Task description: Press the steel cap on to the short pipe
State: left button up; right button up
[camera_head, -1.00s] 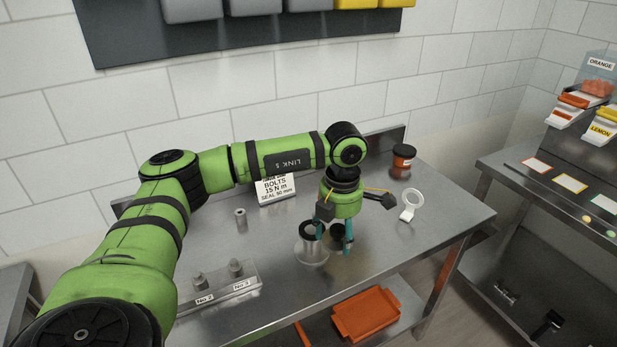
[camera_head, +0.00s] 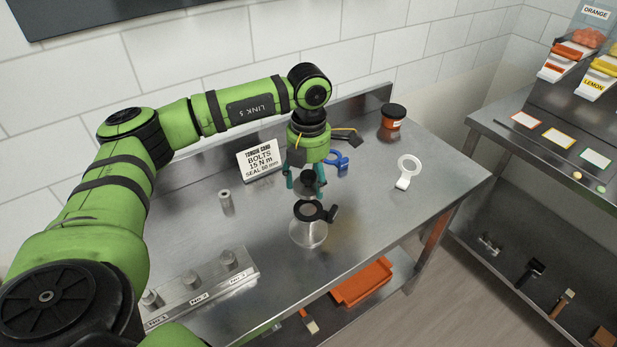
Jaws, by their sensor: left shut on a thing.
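A short pipe (camera_head: 308,234) with a shiny, see-through-looking wall stands upright on the steel bench. A black ring seal (camera_head: 300,209) lies on its top, with its tab to the right. My left gripper (camera_head: 306,186) points down just above and behind the pipe in the picture. It is shut on a small dark, round piece, which looks like the steel cap (camera_head: 308,177); the fingers hide part of it. The piece appears apart from the seal. My right gripper is not in view.
A blue clamp (camera_head: 341,163) lies behind the gripper. A white ring with a tab (camera_head: 408,171) lies to the right, and a dark-lidded jar (camera_head: 392,122) stands behind. A grey cylinder (camera_head: 226,202), a card (camera_head: 262,161) and a numbered rack (camera_head: 205,285) are left.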

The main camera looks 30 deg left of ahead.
aim_at(308, 209)
pick_arm(q)
notch_tip(308, 209, down, 3)
jog(key=shift+r+b, duration=0.2)
jog(key=shift+b, duration=0.8)
notch_tip(308, 209, down, 3)
jog(key=shift+r+b, duration=0.15)
jog(key=shift+b, duration=0.95)
jog(key=shift+f, duration=0.35)
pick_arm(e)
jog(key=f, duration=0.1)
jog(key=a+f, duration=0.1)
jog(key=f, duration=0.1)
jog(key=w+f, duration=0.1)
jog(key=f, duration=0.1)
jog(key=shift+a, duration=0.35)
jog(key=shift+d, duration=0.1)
pick_arm(q)
jog(key=shift+f+b, duration=0.1)
jog(key=shift+b, duration=0.2)
jog(key=shift+f+b, duration=0.3)
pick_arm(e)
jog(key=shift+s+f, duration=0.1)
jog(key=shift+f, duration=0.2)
